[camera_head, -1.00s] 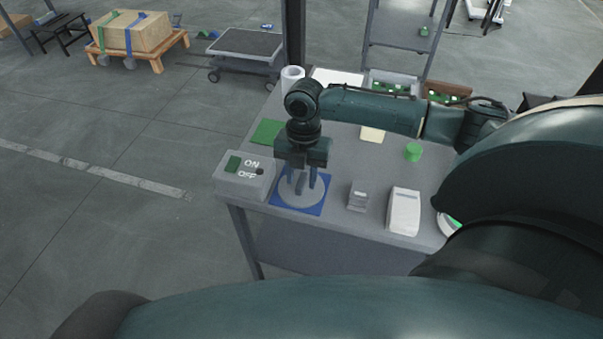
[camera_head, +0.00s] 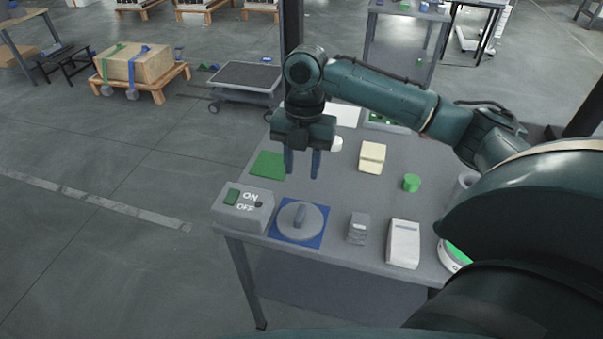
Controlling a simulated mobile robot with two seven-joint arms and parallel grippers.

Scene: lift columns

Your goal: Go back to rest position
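My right gripper (camera_head: 302,165) hangs above the grey table (camera_head: 335,208), pointing down. Its two fingers are apart with nothing between them. A grey switch box (camera_head: 243,208) marked ON and OFF, with a green button, stands to the left of the mat. My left gripper does not show.
The table also holds a green square (camera_head: 268,166), a small grey block (camera_head: 358,228), a white device (camera_head: 404,243), a cream box (camera_head: 372,157) and a green cylinder (camera_head: 411,183). A dark cart (camera_head: 246,80) and a strapped carton (camera_head: 139,64) stand behind on the floor.

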